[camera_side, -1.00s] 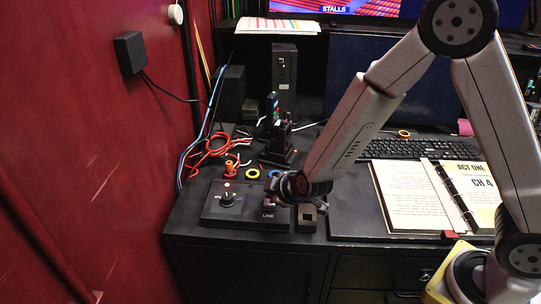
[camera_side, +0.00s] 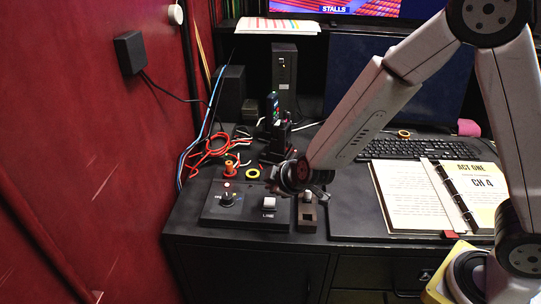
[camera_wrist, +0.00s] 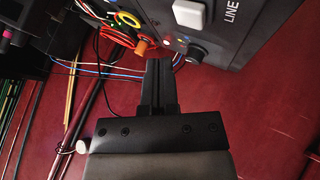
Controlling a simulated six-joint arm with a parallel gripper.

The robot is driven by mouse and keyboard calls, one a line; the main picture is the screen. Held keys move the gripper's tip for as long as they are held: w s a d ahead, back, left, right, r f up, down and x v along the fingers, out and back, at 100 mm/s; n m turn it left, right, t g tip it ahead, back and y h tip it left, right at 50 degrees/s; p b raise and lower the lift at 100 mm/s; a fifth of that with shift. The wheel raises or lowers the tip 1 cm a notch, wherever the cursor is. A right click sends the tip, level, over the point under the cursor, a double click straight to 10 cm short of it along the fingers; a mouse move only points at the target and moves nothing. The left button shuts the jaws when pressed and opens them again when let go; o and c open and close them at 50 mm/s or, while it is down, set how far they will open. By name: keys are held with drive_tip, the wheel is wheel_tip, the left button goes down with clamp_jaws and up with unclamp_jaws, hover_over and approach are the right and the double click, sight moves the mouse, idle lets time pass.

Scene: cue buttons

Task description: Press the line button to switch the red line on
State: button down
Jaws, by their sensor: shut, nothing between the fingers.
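The line button (camera_side: 269,202) is a pale square cap on a black control box (camera_side: 245,221), above the printed word LINE. It also shows at the top of the wrist view (camera_wrist: 190,14). My gripper (camera_wrist: 158,64) is shut and empty, its fingers together in the wrist view. In the side view my wrist is behind and above the box's right end, apart from the button; the fingertips are hard to make out there. No lit red line can be picked out.
A knob (camera_side: 228,198) and a small red light or cap sit on the box's left half. A small brown box with a pale switch (camera_side: 307,213) stands just right of it. Cables (camera_side: 207,150) and tape rings lie behind. An open binder (camera_side: 415,197) lies to the right.

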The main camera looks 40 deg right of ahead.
drive_tip(key=shift+r, duration=1.3)
drive_tip(key=s+d+m+g, duration=0.3)
drive_tip(key=s+d+m, duration=0.1)
drive_tip(key=s, duration=0.4)
drive_tip(key=s+d+m+g, duration=0.3)
drive_tip(key=s+d+m, duration=0.1)
drive_tip(key=s, duration=0.4)
drive_tip(key=shift+s+d+f+g, duration=0.3)
drive_tip(key=shift+s+d+f, duration=0.1)
drive_tip(key=shift+d, duration=0.2)
idle(0.5)
